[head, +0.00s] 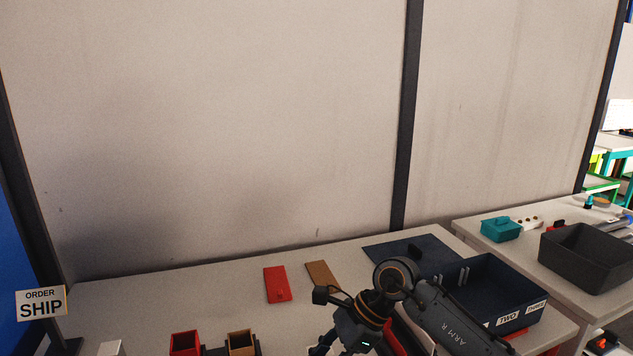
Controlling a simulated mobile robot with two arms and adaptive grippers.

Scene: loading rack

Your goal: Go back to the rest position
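My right arm, marked ARM R, comes in from the bottom right over the front of the table (130,305). My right gripper (342,338) points down at the bottom edge of the head view. Its fingertips are cut off by the frame, so I cannot tell whether it is open or holds anything. My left arm and gripper are not in view.
A red plate (277,284) and a brown plate (322,276) lie behind my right gripper. A red box (185,344) and a brown box (241,342) stand front left. A dark blue labelled bin (510,285) stands right, partly behind my arm. A wall closes the back.

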